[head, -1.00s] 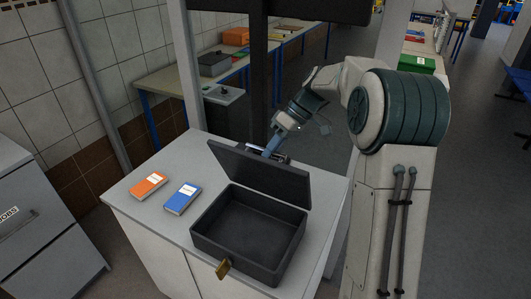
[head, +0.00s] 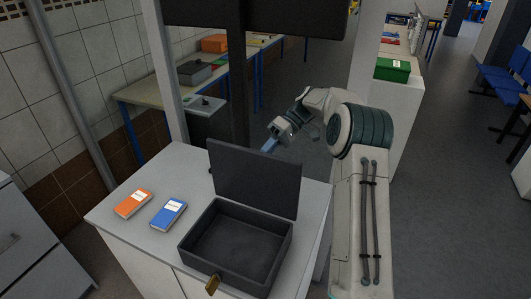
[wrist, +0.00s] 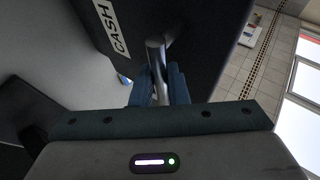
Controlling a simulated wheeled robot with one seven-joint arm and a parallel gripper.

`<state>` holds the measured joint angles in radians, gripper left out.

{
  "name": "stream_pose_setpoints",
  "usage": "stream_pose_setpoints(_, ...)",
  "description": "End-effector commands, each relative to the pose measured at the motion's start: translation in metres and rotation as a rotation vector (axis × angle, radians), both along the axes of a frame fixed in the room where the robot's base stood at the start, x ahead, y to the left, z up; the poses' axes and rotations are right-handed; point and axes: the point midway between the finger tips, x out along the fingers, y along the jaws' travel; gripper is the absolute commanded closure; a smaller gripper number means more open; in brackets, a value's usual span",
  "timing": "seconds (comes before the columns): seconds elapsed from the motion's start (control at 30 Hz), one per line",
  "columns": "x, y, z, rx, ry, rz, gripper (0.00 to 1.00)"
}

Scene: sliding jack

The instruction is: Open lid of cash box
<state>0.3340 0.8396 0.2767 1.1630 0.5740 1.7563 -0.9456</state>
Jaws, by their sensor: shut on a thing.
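The dark cash box (head: 232,252) stands on the white cabinet with its lid (head: 254,180) raised to nearly upright at the back edge. Its inside shows and looks empty. A brass-coloured latch or key piece (head: 212,285) is at its front. My gripper (head: 270,146) is behind the lid's upper part, its tips mostly hidden by the lid. In the wrist view, my gripper's blue fingers (wrist: 160,88) are shut on a metal handle (wrist: 155,58) on the lid's outer face, beside the CASH label (wrist: 112,28).
An orange book (head: 133,204) and a blue book (head: 169,213) lie left of the box on the white cabinet top (head: 115,222). A dark post (head: 239,90) rises behind the cabinet. A green box (head: 392,69) sits further back on the right.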

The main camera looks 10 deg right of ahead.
Motion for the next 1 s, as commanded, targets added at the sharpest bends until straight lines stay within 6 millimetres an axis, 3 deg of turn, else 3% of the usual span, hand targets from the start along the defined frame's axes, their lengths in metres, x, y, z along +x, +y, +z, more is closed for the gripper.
stream_pose_setpoints(0.03, -0.002, 0.000, -0.012, -0.007, 0.016, 0.004, 1.00)
stream_pose_setpoints(0.27, -0.002, 0.000, -0.012, -0.007, 0.015, 0.005, 1.00)
stream_pose_setpoints(0.3, -0.002, 0.000, -0.012, -0.008, 0.016, 0.006, 0.83)
stream_pose_setpoints(0.37, -0.002, 0.000, -0.012, -0.008, 0.016, 0.006, 0.67)
stream_pose_setpoints(0.4, -0.002, 0.000, -0.011, -0.007, 0.015, 0.006, 0.64)
stream_pose_setpoints(0.77, 0.001, -0.004, -0.005, -0.003, 0.009, 0.002, 0.64)
stream_pose_setpoints(1.0, 0.013, -0.023, 0.009, -0.003, 0.007, 0.001, 0.64)
